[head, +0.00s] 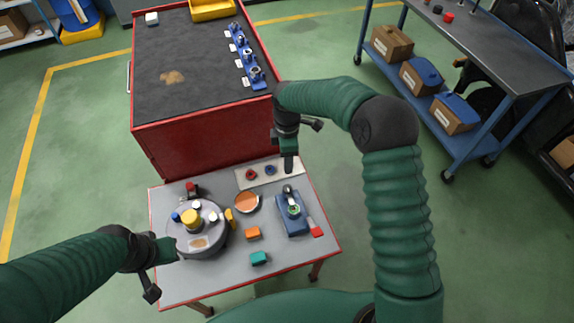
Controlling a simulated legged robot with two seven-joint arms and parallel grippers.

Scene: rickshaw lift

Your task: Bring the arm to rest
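My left arm comes in from the left. Its gripper (168,249) is at the left edge of the low grey table (190,285), beside the round grey turntable (208,246). My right arm arches in from the right. Its gripper (289,163) points down over the table's back part, at the right end of a pale strip (246,184) bearing a red ring (251,174) and a blue ring (270,170). Nothing is visibly held in either gripper. The finger gaps are too small and too edge-on to read.
The turntable bears a yellow cylinder (190,218) and small caps. A blue fixture (293,222), copper-coloured dish (247,202), orange block (253,234) and teal block (259,258) are on the table. A red cabinet (205,140) stands behind; a blue shelf cart (468,150) stands right.

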